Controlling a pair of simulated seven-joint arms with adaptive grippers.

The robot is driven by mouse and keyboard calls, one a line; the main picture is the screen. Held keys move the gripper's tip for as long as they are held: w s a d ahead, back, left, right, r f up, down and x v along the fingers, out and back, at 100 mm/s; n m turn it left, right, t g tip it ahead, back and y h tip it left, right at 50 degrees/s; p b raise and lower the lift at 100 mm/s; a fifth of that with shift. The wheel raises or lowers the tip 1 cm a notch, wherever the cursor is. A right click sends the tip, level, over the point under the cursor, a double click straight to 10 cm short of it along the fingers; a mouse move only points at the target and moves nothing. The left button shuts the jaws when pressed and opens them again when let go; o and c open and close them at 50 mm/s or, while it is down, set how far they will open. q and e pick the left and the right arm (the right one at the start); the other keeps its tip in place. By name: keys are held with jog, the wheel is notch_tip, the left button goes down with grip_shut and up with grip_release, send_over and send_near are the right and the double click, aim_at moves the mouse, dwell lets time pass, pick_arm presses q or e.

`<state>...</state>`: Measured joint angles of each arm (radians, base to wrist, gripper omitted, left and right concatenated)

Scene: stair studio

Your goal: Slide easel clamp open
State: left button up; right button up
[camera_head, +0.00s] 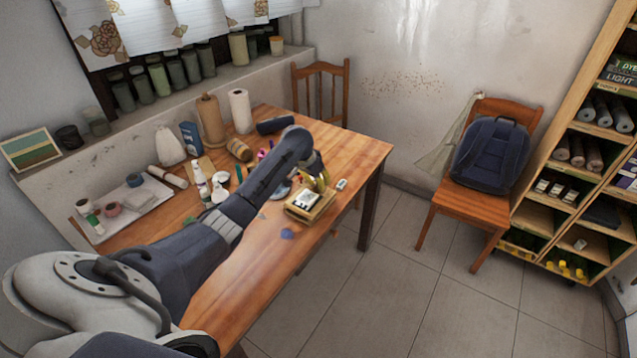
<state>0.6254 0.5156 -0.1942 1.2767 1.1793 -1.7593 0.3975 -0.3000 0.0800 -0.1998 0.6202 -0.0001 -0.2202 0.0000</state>
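A small wooden stand (322,210) with a pale card or panel (303,199) lies near the front right edge of the wooden table. It may be the easel; its clamp is too small to make out. My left arm reaches in from the left over the table, and my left gripper (319,181) is at the back right side of the stand. Yellow parts show at the gripper's end, and I cannot tell whether they are fingertips or part of the stand. Whether the fingers touch anything is unclear. My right gripper is not in view.
Bottles (201,184), a paper roll (240,112), a dark cylinder (275,125) and a tray (117,212) crowd the back and left of the table (359,151). A chair with a backpack (491,156) and a shelf (573,160) stand to the right. The floor between is clear.

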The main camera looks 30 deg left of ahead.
pick_arm(q)
grip_shut()
jog(key=shift+w+r, duration=0.1)
jog(key=shift+w, duration=0.8)
jog(key=shift+r, duration=0.1)
jog(key=shift+c, duration=0.2)
grip_release()
jog(key=shift+w, duration=0.1)
jog(key=o, duration=0.4)
jog(key=shift+w+d, duration=0.1)
jog(key=shift+d, duration=0.1)
jog(key=shift+o, duration=0.6)
jog(key=shift+a, duration=0.1)
